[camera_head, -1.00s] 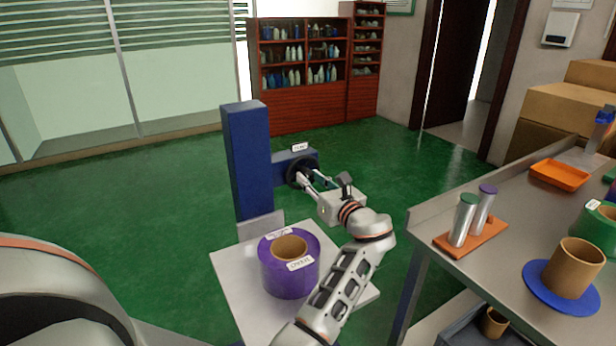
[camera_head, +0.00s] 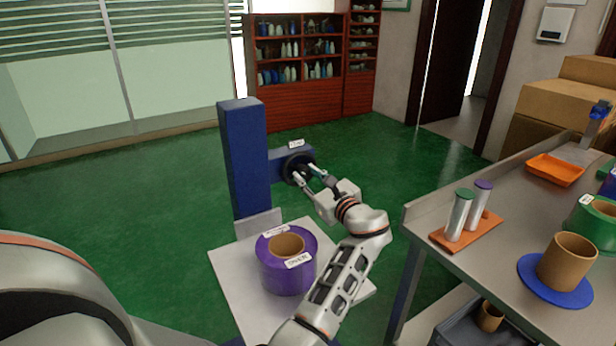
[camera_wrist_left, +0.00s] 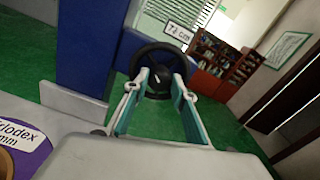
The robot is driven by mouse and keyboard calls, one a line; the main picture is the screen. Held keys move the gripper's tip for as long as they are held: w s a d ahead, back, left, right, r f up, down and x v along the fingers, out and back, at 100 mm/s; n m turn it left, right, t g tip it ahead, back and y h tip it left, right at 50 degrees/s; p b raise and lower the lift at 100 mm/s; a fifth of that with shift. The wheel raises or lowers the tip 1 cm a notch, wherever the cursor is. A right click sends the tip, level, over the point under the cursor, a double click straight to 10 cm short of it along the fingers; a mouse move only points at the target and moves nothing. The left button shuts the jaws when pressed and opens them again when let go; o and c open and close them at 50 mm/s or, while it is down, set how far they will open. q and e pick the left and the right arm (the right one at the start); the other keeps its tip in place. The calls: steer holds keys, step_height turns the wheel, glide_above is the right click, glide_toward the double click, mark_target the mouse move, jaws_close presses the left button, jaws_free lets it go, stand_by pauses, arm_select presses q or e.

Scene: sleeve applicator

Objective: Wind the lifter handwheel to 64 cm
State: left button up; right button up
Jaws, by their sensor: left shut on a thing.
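The black handwheel (camera_head: 298,168) sits on a blue arm of the blue lifter column (camera_head: 243,160). It also shows in the left wrist view (camera_wrist_left: 157,52), with a white label (camera_wrist_left: 179,32) behind it that seems to read seventy-something cm; its last digit is unclear. My left gripper (camera_head: 305,176) is shut on the handwheel, its two fingers (camera_wrist_left: 161,76) at the near side of the wheel. The lifter's pale platform (camera_head: 235,285) carries a purple roll (camera_head: 287,276) with a brown core and white labels. My right gripper is not in view.
A steel bench (camera_head: 490,262) on the right holds an orange rack (camera_head: 466,236) with two capped cylinders, a brown tube (camera_head: 567,262) on a blue disc and an orange tray (camera_head: 556,170). Green floor (camera_head: 360,150) behind the lifter is clear.

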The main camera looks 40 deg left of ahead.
arm_select(q)
steer(key=o, duration=1.1)
steer(key=shift+v, duration=3.8)
